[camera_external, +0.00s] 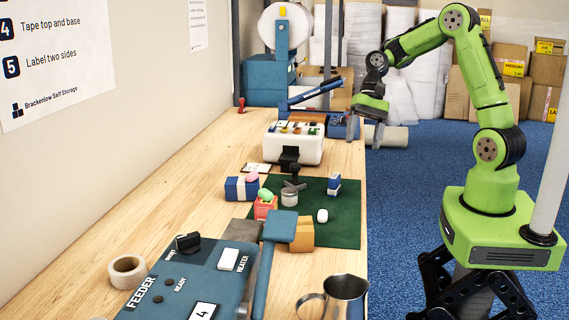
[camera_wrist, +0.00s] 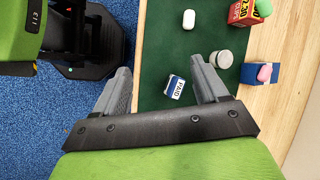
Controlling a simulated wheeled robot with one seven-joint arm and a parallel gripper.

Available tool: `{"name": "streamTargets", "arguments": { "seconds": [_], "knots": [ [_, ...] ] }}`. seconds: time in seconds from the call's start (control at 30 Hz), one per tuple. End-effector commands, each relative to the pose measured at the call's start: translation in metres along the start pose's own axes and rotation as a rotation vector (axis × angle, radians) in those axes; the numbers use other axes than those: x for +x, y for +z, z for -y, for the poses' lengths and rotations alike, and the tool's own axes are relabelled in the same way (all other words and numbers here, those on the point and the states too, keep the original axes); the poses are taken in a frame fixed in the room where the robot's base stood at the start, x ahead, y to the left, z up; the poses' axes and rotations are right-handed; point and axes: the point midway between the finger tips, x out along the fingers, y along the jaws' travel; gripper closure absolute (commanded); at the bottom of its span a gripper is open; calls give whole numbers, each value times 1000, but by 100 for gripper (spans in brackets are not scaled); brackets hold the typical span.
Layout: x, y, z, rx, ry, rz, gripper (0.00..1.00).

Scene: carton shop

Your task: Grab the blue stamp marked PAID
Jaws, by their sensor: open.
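The small blue stamp with a white PAID label (camera_wrist: 174,87) lies on the green mat (camera_wrist: 155,45) in the wrist view. In the external view the blue and white stamp (camera_external: 334,187) is near the right edge of the green mat (camera_external: 345,225). My gripper (camera_external: 366,138) is above the table's right edge, farther back than the stamp. In the wrist view my gripper (camera_wrist: 160,66) is open and empty. The stamp appears between its two fingers, well below them and not touching.
On or beside the mat are a round tin (camera_external: 289,198), a white rounded piece (camera_external: 322,215), a red box (camera_external: 264,209) and a blue box (camera_external: 240,189). A white case (camera_external: 294,148) stands behind. The feeder machine (camera_external: 190,275) and metal jug (camera_external: 346,290) stand in front.

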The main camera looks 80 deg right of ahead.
Motion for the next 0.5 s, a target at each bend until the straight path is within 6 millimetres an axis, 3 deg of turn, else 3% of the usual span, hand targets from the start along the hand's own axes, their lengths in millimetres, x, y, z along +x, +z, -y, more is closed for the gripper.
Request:
{"name": "streamTargets", "arguments": {
  "seconds": [0.03,0.23,0.33,0.5],
  "knots": [
    [4,-28,-6,135,-54,78,27],
    [6,-112,-42,604,-308,382,27],
    [3,-139,-62,754,-413,497,27],
    [4,-152,-74,843,-476,574,27]
  ]
}}
